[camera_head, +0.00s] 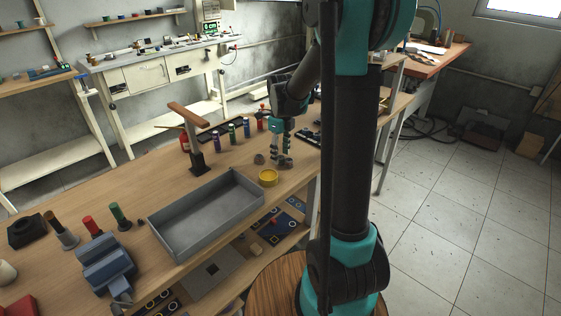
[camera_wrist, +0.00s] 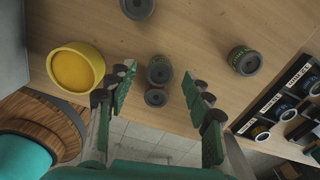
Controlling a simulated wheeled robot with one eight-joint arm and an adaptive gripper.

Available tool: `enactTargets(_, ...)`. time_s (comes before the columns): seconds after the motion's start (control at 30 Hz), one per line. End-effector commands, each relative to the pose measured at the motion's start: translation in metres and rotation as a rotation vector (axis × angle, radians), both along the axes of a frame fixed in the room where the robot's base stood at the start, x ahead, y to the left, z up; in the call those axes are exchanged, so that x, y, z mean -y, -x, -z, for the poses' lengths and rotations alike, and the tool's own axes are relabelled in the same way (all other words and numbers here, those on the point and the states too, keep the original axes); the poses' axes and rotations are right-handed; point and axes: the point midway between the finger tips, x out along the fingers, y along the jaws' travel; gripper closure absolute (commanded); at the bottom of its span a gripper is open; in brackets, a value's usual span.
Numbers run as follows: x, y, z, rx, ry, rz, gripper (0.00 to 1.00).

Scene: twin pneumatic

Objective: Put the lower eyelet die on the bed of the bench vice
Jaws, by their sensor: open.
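Several small dark round pieces lie on the wooden bench; I cannot tell for sure which is the lower eyelet die. One dark stepped piece (camera_wrist: 160,70) is between my fingers in the wrist view, with a smaller dark round part (camera_wrist: 155,97) close below it. Another dark piece (camera_wrist: 138,8) is at the top edge, and a ribbed one (camera_wrist: 245,60) is to the right. My gripper (camera_wrist: 160,76) is open, its green fingers on either side of the stepped piece, with gaps; it also shows low over the bench in the head view (camera_head: 281,152). The blue-grey bench vice (camera_head: 105,262) stands at the front left.
A yellow round tin (camera_head: 267,177) stands beside my gripper. A grey open tray (camera_head: 205,213) lies between it and the vice. A post with a wooden top (camera_head: 190,135) and coloured bottles (camera_head: 231,132) stand behind. A labelled rack (camera_wrist: 280,105) is at the right.

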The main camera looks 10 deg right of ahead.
Motion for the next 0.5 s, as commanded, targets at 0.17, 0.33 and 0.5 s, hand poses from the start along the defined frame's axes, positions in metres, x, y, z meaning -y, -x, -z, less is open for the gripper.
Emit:
enactTargets(0.17,0.000,0.000,0.016,0.000,0.000,0.000,0.49)
enactTargets(0.33,0.000,0.000,0.017,0.000,0.000,0.000,0.49)
enactTargets(0.5,0.000,0.000,0.017,0.000,0.000,0.000,0.61)
